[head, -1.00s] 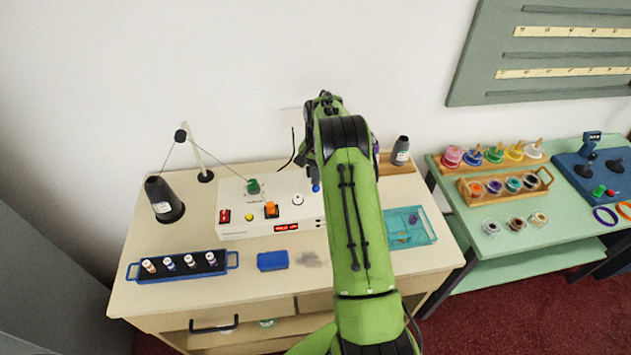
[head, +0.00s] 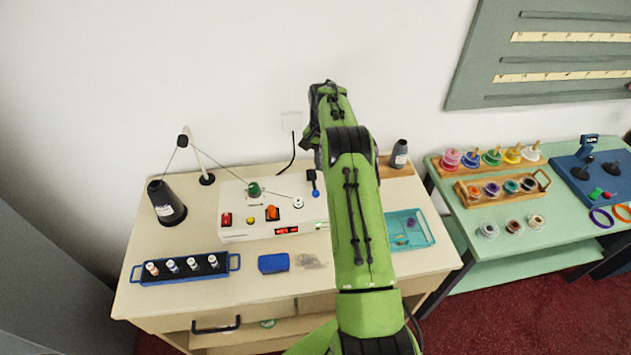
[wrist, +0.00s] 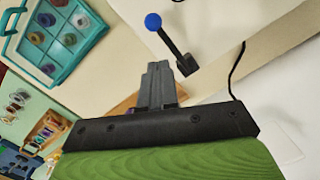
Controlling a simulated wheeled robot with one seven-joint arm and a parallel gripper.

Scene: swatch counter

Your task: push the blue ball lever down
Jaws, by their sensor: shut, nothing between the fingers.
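The lever's blue ball (head: 315,193) sits at the right end of the white machine (head: 262,236), at the end of a short black stem. In the wrist view the blue ball (wrist: 152,21) is at the top centre, with its black stem (wrist: 172,43) running down right to a dark base. My gripper (wrist: 157,66) is shut and empty; its fingertips appear just below and left of the stem, apart from the ball. In the head view my arm hides most of the gripper.
A teal tray (head: 427,232) lies right of my arm. A blue block (head: 273,263) and a vial rack (head: 180,279) stand in front.

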